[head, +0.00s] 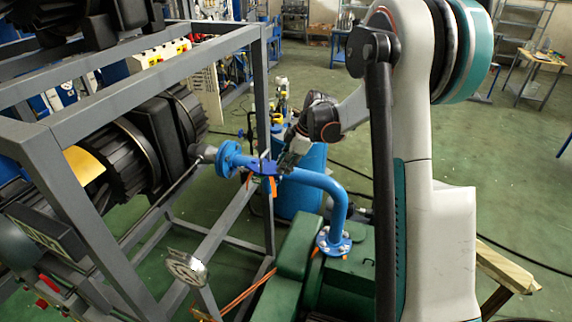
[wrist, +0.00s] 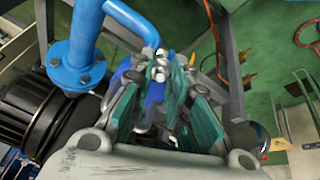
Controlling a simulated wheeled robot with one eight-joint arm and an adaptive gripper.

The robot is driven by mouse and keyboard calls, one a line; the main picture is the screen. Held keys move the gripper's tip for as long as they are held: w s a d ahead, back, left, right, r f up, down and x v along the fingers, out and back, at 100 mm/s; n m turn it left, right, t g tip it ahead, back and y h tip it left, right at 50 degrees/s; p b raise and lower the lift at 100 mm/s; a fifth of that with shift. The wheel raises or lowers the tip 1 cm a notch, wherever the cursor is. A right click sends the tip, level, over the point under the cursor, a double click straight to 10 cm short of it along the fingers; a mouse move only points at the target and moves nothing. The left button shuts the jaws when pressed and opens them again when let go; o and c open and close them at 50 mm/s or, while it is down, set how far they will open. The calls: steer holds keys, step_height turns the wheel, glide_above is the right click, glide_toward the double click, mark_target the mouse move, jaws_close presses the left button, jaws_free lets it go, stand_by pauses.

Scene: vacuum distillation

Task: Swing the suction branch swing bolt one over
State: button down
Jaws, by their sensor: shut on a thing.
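The blue suction branch pipe (head: 325,185) bends from a flange near the frame down to a bolted flange on the green machine. In the wrist view the blue pipe (wrist: 130,20) runs in from the top left. A blue clamp-like fitting (head: 262,166) sits on its upper run. My gripper (head: 287,160) is at this fitting. In the wrist view my gripper (wrist: 160,88) has its teal-padded fingers shut around the small silver swing bolt (wrist: 160,66), beside blue parts. The bolt's lower end and exact tilt are hidden between the fingers.
A grey steel frame (head: 262,100) stands left of the fitting, around a ribbed black unit (head: 130,155). A blue drum (head: 300,195) stands behind the pipe. The green machine (head: 300,262) is below it. Green floor (head: 480,170) is open at the right.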

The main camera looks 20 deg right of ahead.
steer(key=shift+w+a+r+g+h+b, duration=0.15)
steer(key=shift+w+a+g+h+b, duration=0.65)
steer(key=shift+g+h, duration=0.35)
steer(key=shift+w+a+r+g+h, duration=0.15)
steer(key=shift+w+a+g+h, duration=0.15)
steer(key=shift+g+h, duration=0.2)
steer(key=c, duration=1.7)
jaws_free()
step_height(320, 180, up, 12)
steer(key=shift+b, duration=0.3)
